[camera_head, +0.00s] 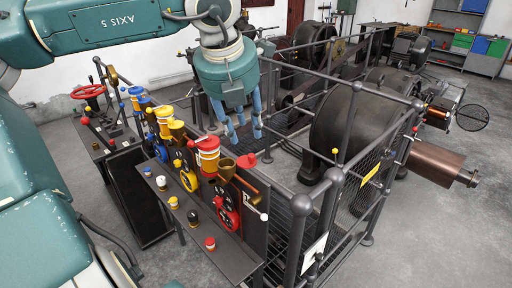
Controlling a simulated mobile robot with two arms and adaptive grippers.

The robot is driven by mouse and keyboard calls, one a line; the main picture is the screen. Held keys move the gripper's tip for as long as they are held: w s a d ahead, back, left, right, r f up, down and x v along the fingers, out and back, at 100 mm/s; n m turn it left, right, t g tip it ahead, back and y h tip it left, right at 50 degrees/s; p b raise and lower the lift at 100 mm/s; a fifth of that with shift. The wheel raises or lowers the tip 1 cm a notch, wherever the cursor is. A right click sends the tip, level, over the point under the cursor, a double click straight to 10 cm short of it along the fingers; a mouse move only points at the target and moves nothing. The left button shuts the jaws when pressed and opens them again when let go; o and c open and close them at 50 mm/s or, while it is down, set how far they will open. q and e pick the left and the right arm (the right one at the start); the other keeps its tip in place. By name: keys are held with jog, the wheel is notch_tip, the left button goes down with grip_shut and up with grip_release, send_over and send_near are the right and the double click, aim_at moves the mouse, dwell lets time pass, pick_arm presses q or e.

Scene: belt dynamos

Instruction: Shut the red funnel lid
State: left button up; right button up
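A red lid (246,160) shows just right of the rim of a brass funnel (227,169) on the machine panel. The funnel's mouth looks uncovered, and the lid seems to stand off to its side; the hinge is too small to make out. My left gripper (243,137) hangs fingers down above and slightly behind the funnel and lid. Its blue fingers are spread apart with nothing visible between them. They appear apart from the lid, but the exact gap in depth cannot be told. My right gripper is not in view.
A narrow shelf (196,222) with small coloured knobs runs in front. A dark railing (328,200) stands close on the right. The floor is open at lower right.

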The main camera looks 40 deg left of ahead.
aim_at(251, 155)
pick_arm(q)
jog(key=p+x, duration=0.2)
jog(key=x, duration=0.5)
jog(key=shift+w+f, duration=0.15)
jog(key=shift+f, duration=0.15)
jog(key=shift+p+x, duration=0.55)
jog(key=shift+x, duration=0.55)
jog(key=shift+f, duration=0.1)
jog(key=shift+c, duration=1.3)
jog(key=c, duration=0.4)
grip_shut()
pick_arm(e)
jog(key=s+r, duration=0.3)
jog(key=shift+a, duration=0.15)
